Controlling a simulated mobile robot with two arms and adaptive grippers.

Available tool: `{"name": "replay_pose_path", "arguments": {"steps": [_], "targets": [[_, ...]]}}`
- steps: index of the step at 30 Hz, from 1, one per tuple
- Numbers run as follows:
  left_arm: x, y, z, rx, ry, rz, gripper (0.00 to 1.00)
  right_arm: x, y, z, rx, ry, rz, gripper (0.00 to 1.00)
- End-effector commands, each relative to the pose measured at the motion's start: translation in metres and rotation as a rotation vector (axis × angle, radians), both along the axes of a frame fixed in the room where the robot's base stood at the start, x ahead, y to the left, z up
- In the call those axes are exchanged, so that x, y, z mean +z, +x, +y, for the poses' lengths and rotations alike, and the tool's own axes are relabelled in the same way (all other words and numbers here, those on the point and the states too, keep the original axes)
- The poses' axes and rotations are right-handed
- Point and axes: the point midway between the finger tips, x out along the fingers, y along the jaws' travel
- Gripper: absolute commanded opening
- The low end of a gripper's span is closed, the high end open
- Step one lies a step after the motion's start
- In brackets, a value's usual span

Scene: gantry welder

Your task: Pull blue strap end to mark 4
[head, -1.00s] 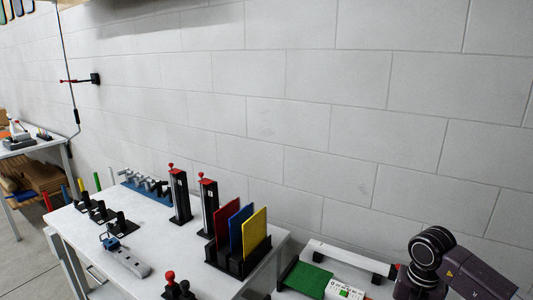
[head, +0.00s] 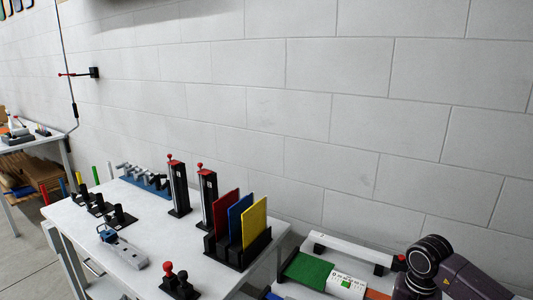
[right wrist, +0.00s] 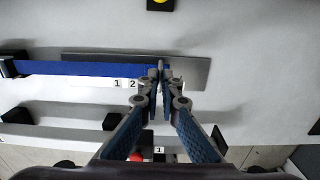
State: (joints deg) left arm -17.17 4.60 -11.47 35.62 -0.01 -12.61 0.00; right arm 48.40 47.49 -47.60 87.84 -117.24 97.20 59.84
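In the right wrist view, the blue strap (right wrist: 85,69) runs straight from a black block at the left to my right gripper (right wrist: 162,72). The fingertips are close together at the strap's end, apparently pinching it. White labels 1 (right wrist: 118,84) and 2 (right wrist: 132,84) lie just below the strap, left of the fingers. Mark 4 cannot be made out; the fingers cover the area right of label 2. A bare grey plate (right wrist: 195,73) continues right of the fingers. In the head view my right arm shows at lower right, its fingers out of frame. My left gripper is not in view.
In the head view, a white table (head: 150,215) holds a black rack (head: 240,253) with red, blue and yellow plates, and two black posts with red knobs. A green band (head: 308,271) and a white marked block (head: 345,286) sit near my right arm.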

Motion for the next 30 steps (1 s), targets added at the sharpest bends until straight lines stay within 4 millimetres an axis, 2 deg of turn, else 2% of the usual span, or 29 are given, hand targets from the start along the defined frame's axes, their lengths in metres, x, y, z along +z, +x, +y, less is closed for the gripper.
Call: {"name": "replay_pose_path", "arguments": {"steps": [11, 21, 30], "targets": [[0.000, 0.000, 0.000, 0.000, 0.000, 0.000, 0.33, 0.000, 0.000, -0.001, 0.000, -0.001, 0.001, 0.00], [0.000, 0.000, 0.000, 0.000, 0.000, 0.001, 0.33, 0.000, -0.009, -0.014, 0.000, -0.003, 0.002, 0.00], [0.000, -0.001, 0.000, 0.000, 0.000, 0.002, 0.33, -0.001, -0.009, -0.014, 0.000, -0.002, 0.004, 0.00]]}}
